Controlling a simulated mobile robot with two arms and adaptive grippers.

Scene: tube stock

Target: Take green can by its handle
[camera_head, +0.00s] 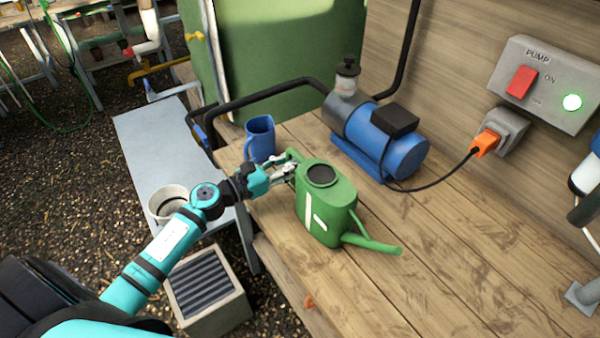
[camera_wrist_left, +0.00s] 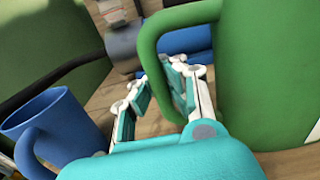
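The green can (camera_head: 324,213) stands upright on the wooden bench, with its dark round opening on top and its spout pointing to the lower right. Its looped handle (camera_head: 293,154) is on the left side, facing my left gripper (camera_head: 286,167). In the left wrist view the green can (camera_wrist_left: 268,75) fills the right side and its handle (camera_wrist_left: 150,50) runs down between the fingers of my left gripper (camera_wrist_left: 160,90). The exact contact is partly hidden. My right gripper is not in view.
A blue jug (camera_head: 260,138) stands just behind my left gripper and also shows in the left wrist view (camera_wrist_left: 62,128). A blue pump (camera_head: 390,145) with black pipes stands behind the can. The bench (camera_head: 450,255) is clear to the right and front.

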